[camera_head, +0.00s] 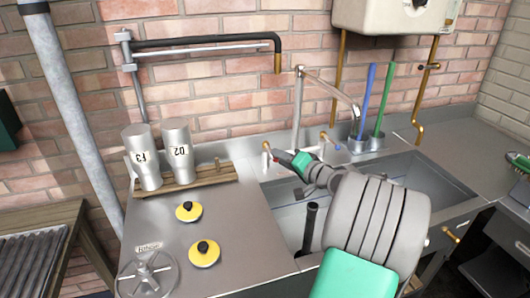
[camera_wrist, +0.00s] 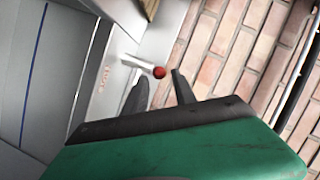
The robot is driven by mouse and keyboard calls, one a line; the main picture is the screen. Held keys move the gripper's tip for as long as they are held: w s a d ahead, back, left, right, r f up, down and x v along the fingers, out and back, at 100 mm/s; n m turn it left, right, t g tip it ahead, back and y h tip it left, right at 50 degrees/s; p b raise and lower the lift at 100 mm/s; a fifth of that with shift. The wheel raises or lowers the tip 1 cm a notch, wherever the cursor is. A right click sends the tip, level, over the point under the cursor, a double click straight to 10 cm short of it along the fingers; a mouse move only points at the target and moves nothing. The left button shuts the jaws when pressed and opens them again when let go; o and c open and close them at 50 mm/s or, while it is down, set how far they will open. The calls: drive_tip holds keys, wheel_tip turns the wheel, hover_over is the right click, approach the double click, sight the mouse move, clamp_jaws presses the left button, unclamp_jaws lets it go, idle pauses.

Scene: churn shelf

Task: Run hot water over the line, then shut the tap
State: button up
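The tap's tall bent spout (camera_head: 328,86) rises behind the sink (camera_head: 442,197). No stream shows at its mouth. A short tap lever with a red end (camera_head: 265,146) sticks out at the sink's back left. A blue-marked lever (camera_head: 324,136) is to its right. My gripper (camera_head: 274,153) is close to the red-ended lever. In the wrist view my gripper (camera_wrist: 160,78) is open, and the red knob (camera_wrist: 160,72) shows in the gap between its fingertips. Contact cannot be told. A thin blue line (camera_wrist: 33,75) runs along the grey sink surface.
Two steel canisters (camera_head: 143,158) (camera_head: 181,150) stand on a wooden rack left of the sink. Two yellow discs with black knobs (camera_head: 188,211) (camera_head: 204,253) and a handwheel (camera_head: 148,275) are on the counter. Blue and green handled brushes (camera_head: 366,100) (camera_head: 385,98) stand behind the sink.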

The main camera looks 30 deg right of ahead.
drive_tip(key=x, duration=0.7)
drive_tip(key=shift+w+a+f, duration=0.1)
drive_tip(key=shift+a, duration=0.15)
clamp_jaws()
idle(1.0)
